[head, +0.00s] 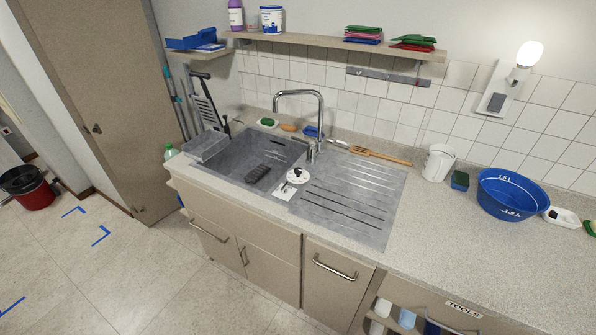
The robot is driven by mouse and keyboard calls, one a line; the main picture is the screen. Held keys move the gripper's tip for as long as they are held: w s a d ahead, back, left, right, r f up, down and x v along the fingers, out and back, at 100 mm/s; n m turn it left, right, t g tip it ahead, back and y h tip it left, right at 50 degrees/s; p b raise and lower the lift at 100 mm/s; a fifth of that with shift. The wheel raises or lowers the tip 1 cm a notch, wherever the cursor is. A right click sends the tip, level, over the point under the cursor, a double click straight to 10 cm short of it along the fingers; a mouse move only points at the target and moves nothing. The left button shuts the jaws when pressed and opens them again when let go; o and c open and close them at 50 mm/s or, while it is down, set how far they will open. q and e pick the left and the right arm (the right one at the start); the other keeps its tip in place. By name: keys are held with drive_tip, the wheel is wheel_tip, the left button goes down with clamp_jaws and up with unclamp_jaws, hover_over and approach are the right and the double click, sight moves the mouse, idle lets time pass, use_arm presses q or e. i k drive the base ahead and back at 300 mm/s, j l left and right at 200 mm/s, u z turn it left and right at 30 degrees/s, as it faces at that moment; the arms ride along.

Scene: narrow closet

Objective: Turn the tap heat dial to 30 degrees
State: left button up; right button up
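The chrome tap (321,112) stands behind the sink in the head view, its spout arching left over the basin. A white round disc with a black knob (298,175), which looks like the heat dial, sits between the basin and the drainboard. A small white card with dark marks (284,190) lies at its front left. The dial's markings and the knob's setting are too small to read. Neither of my grippers is in view.
The grey sink basin (230,181) holds a dark ribbed object (258,173). The ribbed drainboard (352,215) is clear. A wooden brush (367,152) lies behind it. A white cup (438,163), a sponge (460,180) and a blue tub (510,196) stand on the counter at right.

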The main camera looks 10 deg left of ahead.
sight(298, 171)
drive_tip(key=i+j+z, duration=0.25)
drive_tip(key=j+z, duration=0.25)
drive_tip(key=i+j+z, duration=0.1)
drive_tip(key=j+z, duration=0.2)
drive_tip(key=j, duration=0.2)
